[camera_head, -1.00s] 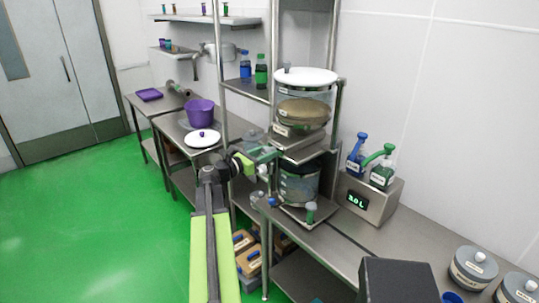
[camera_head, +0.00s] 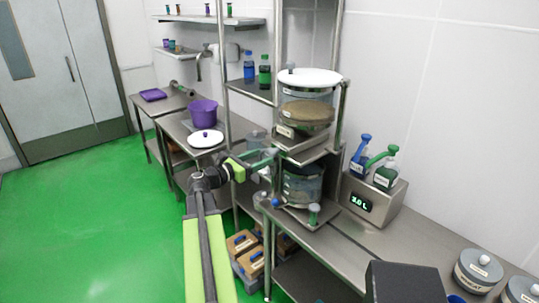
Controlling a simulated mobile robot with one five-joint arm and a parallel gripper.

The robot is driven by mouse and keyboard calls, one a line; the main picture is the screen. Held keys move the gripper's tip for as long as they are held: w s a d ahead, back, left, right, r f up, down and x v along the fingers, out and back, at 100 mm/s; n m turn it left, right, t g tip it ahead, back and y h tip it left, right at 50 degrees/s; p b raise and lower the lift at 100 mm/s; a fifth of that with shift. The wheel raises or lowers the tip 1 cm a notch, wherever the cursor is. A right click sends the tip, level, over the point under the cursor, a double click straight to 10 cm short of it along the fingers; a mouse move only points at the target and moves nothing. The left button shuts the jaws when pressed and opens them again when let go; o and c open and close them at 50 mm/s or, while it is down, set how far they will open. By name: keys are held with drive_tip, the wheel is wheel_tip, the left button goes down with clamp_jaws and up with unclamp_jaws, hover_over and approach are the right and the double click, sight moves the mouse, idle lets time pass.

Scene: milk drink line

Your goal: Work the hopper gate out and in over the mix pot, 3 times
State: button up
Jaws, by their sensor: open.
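The hopper (camera_head: 306,112) is a clear drum with a white lid and tan powder inside, standing on a metal shelf of the rack. The gate's metal housing (camera_head: 298,148) is directly under it. The mix pot (camera_head: 303,188), a dark clear-walled vessel, stands below on the bench. My gripper (camera_head: 262,161) is open at the left front of the gate housing. Green parts overlap there, so I cannot tell whether the fingers are around the gate's handle or beside it. How far out the gate stands is not clear.
A rack post (camera_head: 227,100) stands close behind my arm. A scale (camera_head: 377,202) with blue and green pump bottles is right of the pot. A purple pot (camera_head: 203,113) and white lid (camera_head: 206,139) are on the left bench. Green floor (camera_head: 90,220) is open at left.

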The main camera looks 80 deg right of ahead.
sight(267, 154)
drive_tip(key=v, duration=1.2)
drive_tip(key=shift+w+a+r, duration=0.1)
drive_tip(key=shift+w, duration=0.05)
drive_tip(key=shift+c, duration=0.2)
drive_tip(key=x, duration=1.7)
drive_tip(key=shift+r, duration=0.1)
clamp_jaws()
